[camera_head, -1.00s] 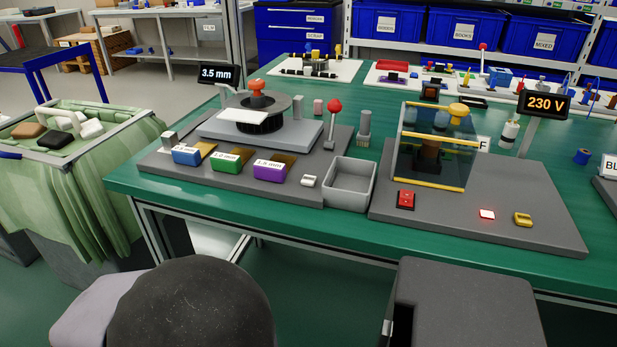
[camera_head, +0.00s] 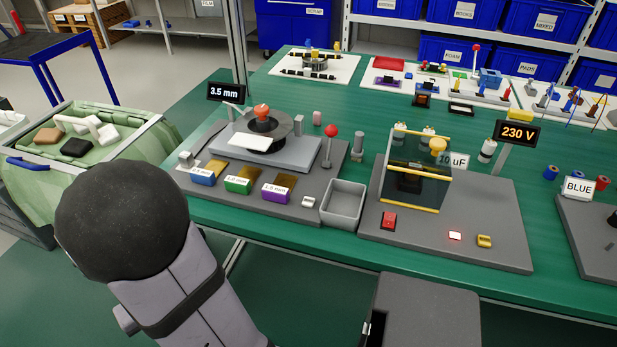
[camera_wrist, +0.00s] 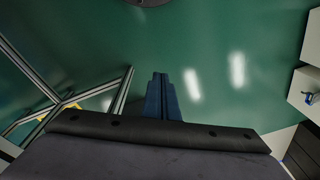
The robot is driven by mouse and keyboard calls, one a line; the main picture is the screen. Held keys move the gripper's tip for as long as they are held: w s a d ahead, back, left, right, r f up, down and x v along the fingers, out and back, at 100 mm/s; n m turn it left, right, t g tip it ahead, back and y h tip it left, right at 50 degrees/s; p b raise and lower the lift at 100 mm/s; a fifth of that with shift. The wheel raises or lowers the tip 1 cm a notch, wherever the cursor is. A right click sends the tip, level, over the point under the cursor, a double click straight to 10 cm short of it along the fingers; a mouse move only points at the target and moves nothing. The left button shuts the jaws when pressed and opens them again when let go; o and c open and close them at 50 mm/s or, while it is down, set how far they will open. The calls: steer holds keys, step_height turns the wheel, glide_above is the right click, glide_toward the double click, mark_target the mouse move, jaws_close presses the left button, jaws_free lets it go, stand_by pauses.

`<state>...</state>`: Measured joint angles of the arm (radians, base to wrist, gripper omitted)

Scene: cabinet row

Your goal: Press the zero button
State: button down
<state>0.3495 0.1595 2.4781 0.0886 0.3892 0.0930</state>
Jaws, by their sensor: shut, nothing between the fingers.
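No button with a readable zero label shows. In the head view, a small white button (camera_head: 308,202) sits at the front right corner of the left grey station (camera_head: 240,200), whose display (camera_head: 226,92) reads 3.5 mm. On the right grey station (camera_head: 470,215) are a red rocker switch (camera_head: 389,221), a lit white button with a red edge (camera_head: 455,236) and a yellow part (camera_head: 484,241). My gripper (camera_wrist: 160,78) shows only in the wrist view, with its blue fingers together and empty. Below it is green surface, with no button in that view.
The left station carries a round dark platter with a red knob (camera_head: 262,110), a red-balled lever (camera_head: 330,132) and blue, green and purple labelled blocks. A grey open bin (camera_head: 344,205) stands between the stations. A clear guarded box (camera_head: 415,175) rises on the right station.

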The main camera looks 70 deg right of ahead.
steer(key=d+r+m+h+p, duration=0.1)
steer(key=d+r+m+p, duration=0.4)
steer(key=d+r+p, duration=0.65)
step_height(320, 180, up, 18)
steer(key=m+g+h+p, duration=0.5)
steer(key=m+h+p, duration=0.2)
steer(key=m+p, duration=1.75)
glide_above(304, 204)
steer(key=p, duration=0.3)
steer(key=n, duration=0.4)
steer(key=shift+f+m, duration=0.1)
steer(key=shift+m, duration=0.15)
steer(key=shift+f, duration=0.1)
step_height(304, 204, down, 9)
steer(key=b, duration=0.7)
steer(key=shift+b, duration=0.35)
steer(key=shift+f+b, duration=0.25)
steer(key=shift+b, duration=0.05)
